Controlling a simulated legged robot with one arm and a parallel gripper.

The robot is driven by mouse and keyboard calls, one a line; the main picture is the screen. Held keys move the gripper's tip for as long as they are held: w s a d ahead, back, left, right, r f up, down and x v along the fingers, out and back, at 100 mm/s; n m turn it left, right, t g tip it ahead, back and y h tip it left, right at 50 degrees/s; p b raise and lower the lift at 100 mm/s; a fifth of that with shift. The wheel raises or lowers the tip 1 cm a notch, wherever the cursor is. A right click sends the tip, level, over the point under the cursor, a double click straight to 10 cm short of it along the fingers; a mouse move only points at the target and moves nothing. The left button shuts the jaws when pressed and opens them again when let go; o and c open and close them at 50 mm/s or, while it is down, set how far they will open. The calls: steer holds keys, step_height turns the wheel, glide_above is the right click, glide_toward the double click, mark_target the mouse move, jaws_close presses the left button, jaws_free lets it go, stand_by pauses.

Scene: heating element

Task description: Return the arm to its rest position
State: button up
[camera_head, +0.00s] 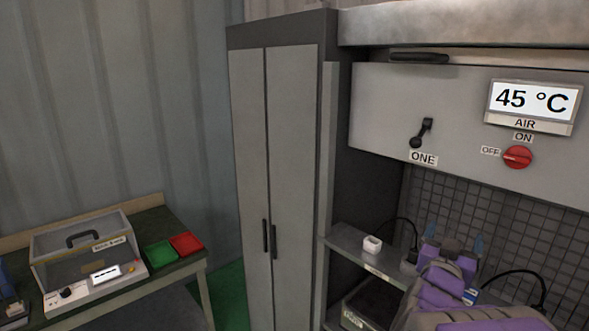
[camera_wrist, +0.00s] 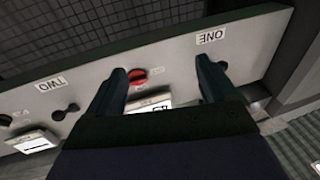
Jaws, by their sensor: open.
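My gripper (camera_wrist: 167,82) is open and empty in the wrist view, with its two fingers spread apart in front of the grey control panel. In the head view my purple and grey arm (camera_head: 448,287) is folded low at the lower right, with the gripper (camera_head: 452,240) pointing up near the shelf. The panel (camera_head: 390,95) carries a red knob (camera_head: 517,157) between ON and OFF labels, a black switch (camera_head: 421,133) labelled ONE, and a display (camera_head: 533,100) reading 45 °C. The wrist view shows the panel upside down, with the red knob (camera_wrist: 137,76) between the fingers.
A tall grey cabinet (camera_head: 290,150) stands left of the panel. A shelf (camera_head: 350,240) with a small white object (camera_head: 372,244) lies beside my arm. At left, a table holds a clear-lidded box (camera_head: 85,262), a green tray (camera_head: 161,254) and a red tray (camera_head: 186,244).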

steer(key=s+a+f+n+g+y+b, duration=0.2)
steer(key=s+a+f+n+g+y, duration=0.15)
steer(key=a+f+y, duration=0.45)
steer(key=s+a+f+n+g+y+b, duration=0.25)
steer(key=s+a+f, duration=0.25)
steer(key=a+f, duration=0.6)
steer(key=s+f+g+b, duration=0.1)
steer(key=s+f+g, duration=0.3)
steer(key=s, duration=0.9)
steer(key=s+a+f+n+g+y+b, duration=0.1)
steer(key=s+f+g, duration=0.3)
steer(key=s, duration=0.9)
steer(key=g+b, duration=0.1)
steer(key=g, duration=0.2)
steer(key=shift+s+a+f+n+b, duration=0.2)
steer(key=shift+s+f+n+b, duration=0.1)
steer(key=shift+f, duration=0.1)
steer(key=shift+w, duration=0.1)
